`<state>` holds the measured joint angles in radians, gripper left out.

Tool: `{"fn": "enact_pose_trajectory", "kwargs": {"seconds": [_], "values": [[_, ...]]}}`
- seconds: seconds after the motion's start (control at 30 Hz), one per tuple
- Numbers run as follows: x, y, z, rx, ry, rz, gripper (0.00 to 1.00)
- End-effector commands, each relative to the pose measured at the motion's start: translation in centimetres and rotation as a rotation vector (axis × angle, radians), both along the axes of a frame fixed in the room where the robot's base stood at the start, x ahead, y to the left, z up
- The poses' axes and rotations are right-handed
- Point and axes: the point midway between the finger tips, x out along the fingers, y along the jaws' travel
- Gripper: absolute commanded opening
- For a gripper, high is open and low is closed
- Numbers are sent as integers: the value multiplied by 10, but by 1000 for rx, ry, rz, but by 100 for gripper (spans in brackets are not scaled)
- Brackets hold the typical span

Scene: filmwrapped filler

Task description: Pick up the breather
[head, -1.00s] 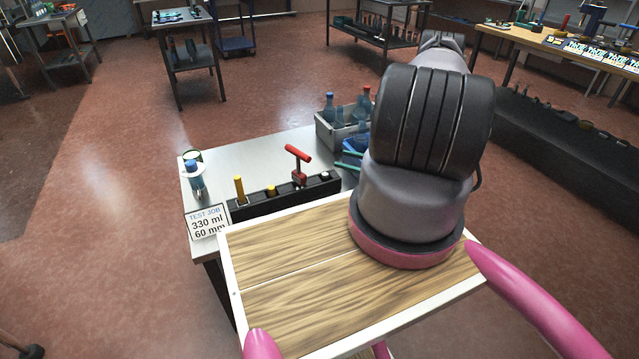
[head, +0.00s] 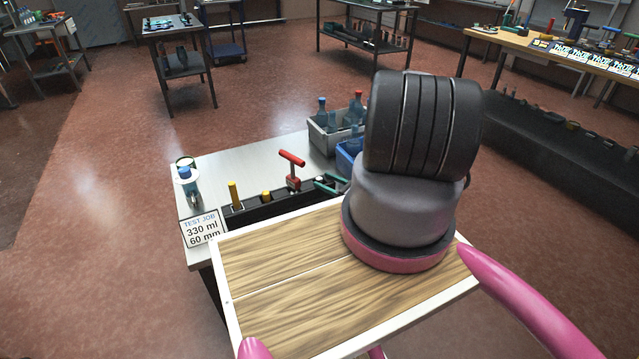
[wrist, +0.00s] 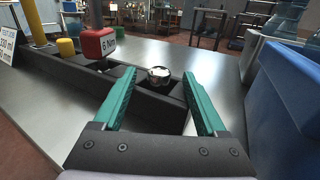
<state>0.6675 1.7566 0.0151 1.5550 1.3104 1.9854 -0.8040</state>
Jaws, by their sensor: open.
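A small round silver-topped piece (wrist: 159,76), which I take to be the breather, sits in the right end of a black rack (wrist: 85,77). In the head view its pale top (head: 319,182) shows beside my teal fingers. My gripper (wrist: 159,80) is open and empty, its fingers to either side of the piece in the wrist view. The piece appears beyond the fingertips; I cannot tell the exact gap. A red T-handled tool (head: 292,170), a short yellow knob (head: 266,195) and a tall yellow rod (head: 233,193) stand in the same rack.
The rack is on a steel table (head: 240,160). A blue bin (wrist: 280,100) is close to the right of my gripper. A grey crate (head: 322,138) with bottles stands behind. A sign (head: 202,229) and a blue-topped bottle (head: 187,182) are at the left.

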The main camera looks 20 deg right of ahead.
Motion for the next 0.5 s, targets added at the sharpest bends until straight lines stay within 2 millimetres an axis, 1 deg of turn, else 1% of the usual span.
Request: {"fn": "enact_pose_trajectory", "kwargs": {"seconds": [0.03,0.1,0.2,0.47,0.5], "values": [[7,7,-1,-1,-2,5,74],[15,11,-1,-2,-2,4,74],[23,15,-1,-2,-1,2,74],[26,15,-1,-2,-1,1,74],[26,15,-1,-2,-1,1,63]]}}
